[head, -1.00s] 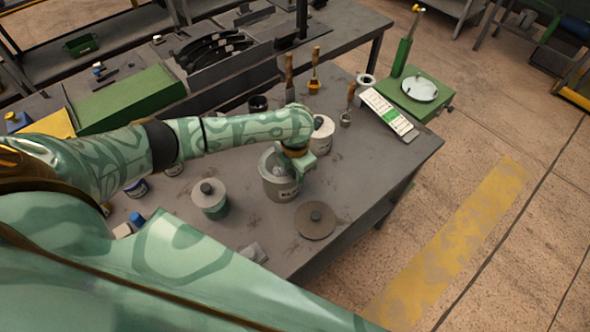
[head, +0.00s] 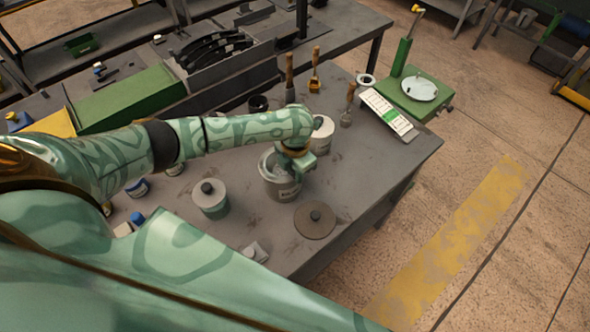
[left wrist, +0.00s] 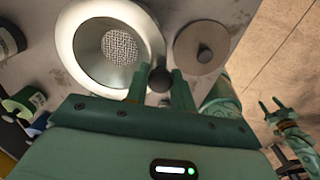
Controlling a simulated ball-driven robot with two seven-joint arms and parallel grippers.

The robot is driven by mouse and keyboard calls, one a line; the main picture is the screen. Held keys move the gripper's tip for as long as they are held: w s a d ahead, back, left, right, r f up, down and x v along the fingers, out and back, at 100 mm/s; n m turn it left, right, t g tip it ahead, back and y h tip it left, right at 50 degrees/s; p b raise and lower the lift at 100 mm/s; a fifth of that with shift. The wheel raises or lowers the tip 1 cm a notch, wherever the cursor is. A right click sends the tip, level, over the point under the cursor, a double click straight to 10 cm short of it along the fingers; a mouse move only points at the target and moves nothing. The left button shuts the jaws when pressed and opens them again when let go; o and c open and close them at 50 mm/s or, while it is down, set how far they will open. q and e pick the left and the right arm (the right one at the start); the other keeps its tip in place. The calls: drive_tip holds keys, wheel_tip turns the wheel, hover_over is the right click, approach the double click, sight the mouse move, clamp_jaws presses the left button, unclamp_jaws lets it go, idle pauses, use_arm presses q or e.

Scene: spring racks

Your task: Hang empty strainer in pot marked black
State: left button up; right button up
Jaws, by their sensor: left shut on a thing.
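The strainer (left wrist: 120,47) is a pale funnel with a round mesh bottom, empty in the left wrist view. My left gripper (left wrist: 163,84) is shut on its dark round grip at the rim. In the head view this gripper (head: 296,158) is at the back right rim of a grey pot (head: 283,190). The strainer is at the pot's mouth; whether it rests on the rim is hidden. The pot has dark lettering, too small to read. Its likely lid (head: 315,220) lies flat beside it. My right gripper (left wrist: 271,106) shows open and empty in the left wrist view.
A lidded pot (head: 210,198) stands left of the grey pot and a white-topped one (head: 322,134) behind it. Brushes (head: 314,72), a colour card (head: 388,113) and a green scale (head: 414,97) are farther back. The front right table (head: 370,175) is clear.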

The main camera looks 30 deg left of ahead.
use_arm(q)
drive_tip(key=shift+f+b, duration=0.4)
drive_tip(key=shift+f, duration=0.15)
drive_tip(key=o, duration=1.4)
wheel_tip(320, 180, up, 7)
drive_tip(key=p, duration=0.7)
